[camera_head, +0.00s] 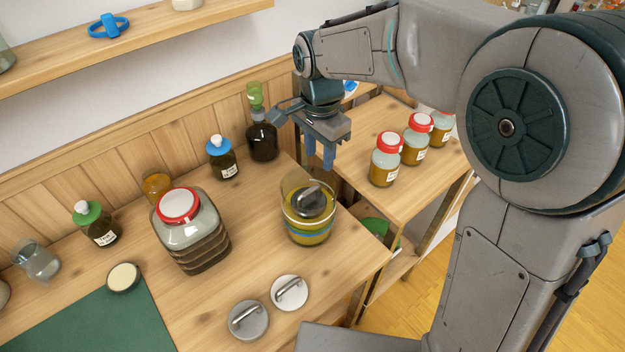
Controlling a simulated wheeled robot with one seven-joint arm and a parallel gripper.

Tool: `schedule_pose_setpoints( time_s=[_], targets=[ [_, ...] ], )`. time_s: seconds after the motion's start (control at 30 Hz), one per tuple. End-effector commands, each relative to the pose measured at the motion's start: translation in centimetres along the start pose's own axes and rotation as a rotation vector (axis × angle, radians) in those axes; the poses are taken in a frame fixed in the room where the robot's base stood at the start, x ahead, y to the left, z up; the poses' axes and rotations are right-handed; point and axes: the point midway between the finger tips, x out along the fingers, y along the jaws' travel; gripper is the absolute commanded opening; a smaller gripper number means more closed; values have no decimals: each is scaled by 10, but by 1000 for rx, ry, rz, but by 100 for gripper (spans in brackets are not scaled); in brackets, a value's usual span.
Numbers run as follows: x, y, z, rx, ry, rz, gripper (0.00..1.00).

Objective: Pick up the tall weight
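A dark grey weight with a bar handle (309,199) sits in the mouth of a wide glass jar (306,229) with yellow-brown contents and a blue-green band. It may be the tall weight; the jar hides how far down it reaches. Two flatter discs with bar handles lie on the table in front: a grey one (249,320) and a white one (290,292). My gripper (320,163) points down behind and above the jar, apart from it. Its two blue fingers are apart, with nothing seen between them.
A big red-lidded jar (190,233) stands left of the glass jar. Dark bottles (262,140) and (222,160) stand along the back. Red-lidded jars (385,161) stand on the right shelf. A green mat (92,322) lies front left. Bare table surrounds the discs.

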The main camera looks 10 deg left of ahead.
Motion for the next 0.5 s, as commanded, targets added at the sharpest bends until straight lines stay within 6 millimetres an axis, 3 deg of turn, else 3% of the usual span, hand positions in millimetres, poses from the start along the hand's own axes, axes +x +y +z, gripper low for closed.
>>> schedule_pose_setpoints(
  time_s=[0.23,0.5],
  targets=[
    [16,-16,14,33,-10,14,37],
    [68,-16,16,29,-10,15,37]
  ],
)
